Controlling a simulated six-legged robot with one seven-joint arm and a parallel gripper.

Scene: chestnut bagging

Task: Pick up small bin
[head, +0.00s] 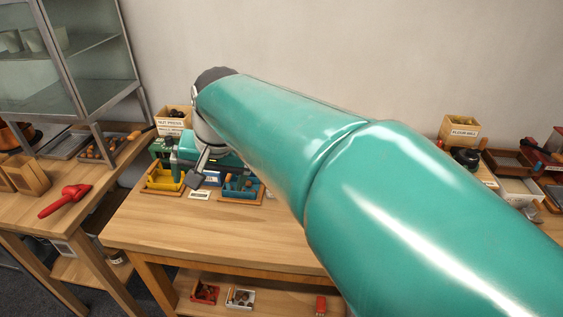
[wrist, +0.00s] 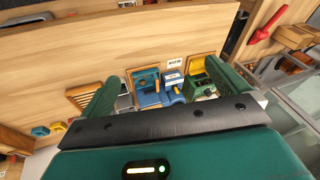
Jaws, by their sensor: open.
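Two small bins stand on the wooden table, and I cannot tell which one the task names. The yellow bin (head: 163,181) sits at the left in a wooden tray. The blue bin (head: 240,187) sits to its right in another tray, with brown pieces at it. My gripper (head: 199,172) is above the table's back left part, partly hidden by my arm. In the wrist view my gripper (wrist: 165,92) is open, its green fingers wide apart. The blue bin (wrist: 150,98) shows between them; the yellow bin (wrist: 196,65) is near the right finger. Nothing is held.
A labelled wooden box (head: 172,119) stands behind the bins. Red (head: 205,292) and white (head: 240,298) bins are on the lower shelf. A side table with a red tool (head: 65,200) and glass cabinet (head: 85,75) is at left. The table's front is clear.

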